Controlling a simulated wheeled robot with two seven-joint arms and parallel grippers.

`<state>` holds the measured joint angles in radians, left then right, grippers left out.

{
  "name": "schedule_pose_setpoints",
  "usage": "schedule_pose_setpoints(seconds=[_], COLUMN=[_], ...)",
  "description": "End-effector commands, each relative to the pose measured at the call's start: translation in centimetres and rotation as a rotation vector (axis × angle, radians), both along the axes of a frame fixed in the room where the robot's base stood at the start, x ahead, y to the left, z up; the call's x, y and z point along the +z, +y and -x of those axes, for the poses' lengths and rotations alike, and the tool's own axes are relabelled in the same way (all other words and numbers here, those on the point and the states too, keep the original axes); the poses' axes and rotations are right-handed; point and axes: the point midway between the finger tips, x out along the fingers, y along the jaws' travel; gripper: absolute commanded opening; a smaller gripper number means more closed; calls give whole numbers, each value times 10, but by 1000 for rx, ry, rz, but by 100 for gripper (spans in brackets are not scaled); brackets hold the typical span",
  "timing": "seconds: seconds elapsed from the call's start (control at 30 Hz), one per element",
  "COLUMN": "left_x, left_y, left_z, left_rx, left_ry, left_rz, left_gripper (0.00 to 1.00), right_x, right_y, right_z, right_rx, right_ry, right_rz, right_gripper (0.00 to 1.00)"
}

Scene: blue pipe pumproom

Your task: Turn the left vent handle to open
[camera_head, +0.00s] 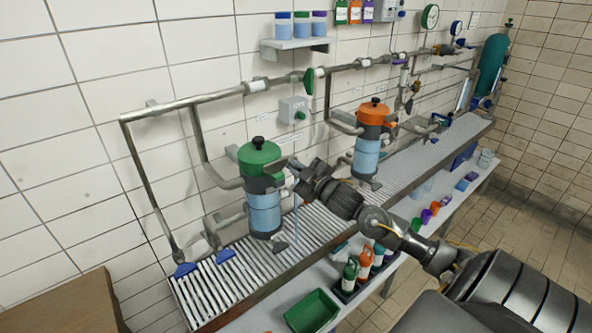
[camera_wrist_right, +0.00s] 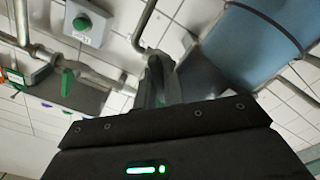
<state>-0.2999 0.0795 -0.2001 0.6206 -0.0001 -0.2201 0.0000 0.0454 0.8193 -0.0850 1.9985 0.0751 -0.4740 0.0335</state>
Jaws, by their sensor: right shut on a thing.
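The left vessel (camera_head: 263,205) has a green lid with a dark knob and a light blue body, and stands on the slatted bench. My right gripper (camera_head: 296,178) is at the right side of this vessel, just below its lid. It is shut on a small part there, at the place of the left vent handle. The handle itself is mostly hidden by the fingers, so its angle cannot be told. In the right wrist view the dark fingers (camera_wrist_right: 160,82) are close together beside the blue vessel body (camera_wrist_right: 262,42). A thin light blue vertical line (camera_head: 296,222) shows below the gripper. My left gripper is not in view.
An orange-lidded vessel (camera_head: 369,140) stands to the right on the same bench (camera_head: 215,290). Grey pipes (camera_head: 210,97) run along the wall behind. A grey wall box (camera_head: 294,110) with a green knob is close by. Bottles (camera_head: 350,273) and a green tray (camera_head: 312,311) are below.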

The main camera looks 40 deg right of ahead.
Motion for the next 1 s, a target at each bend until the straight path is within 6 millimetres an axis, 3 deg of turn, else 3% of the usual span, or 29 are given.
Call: schedule_pose_setpoints(seconds=[0.6,1.0], left_x=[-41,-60], left_y=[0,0], left_z=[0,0], left_rx=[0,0], left_ry=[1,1], left_rz=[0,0], left_gripper=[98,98], right_x=[-6,-6], right_y=[2,2], right_z=[0,0], right_rx=[1,2], right_ry=[11,18], right_rz=[568,794], right_gripper=[0,0])
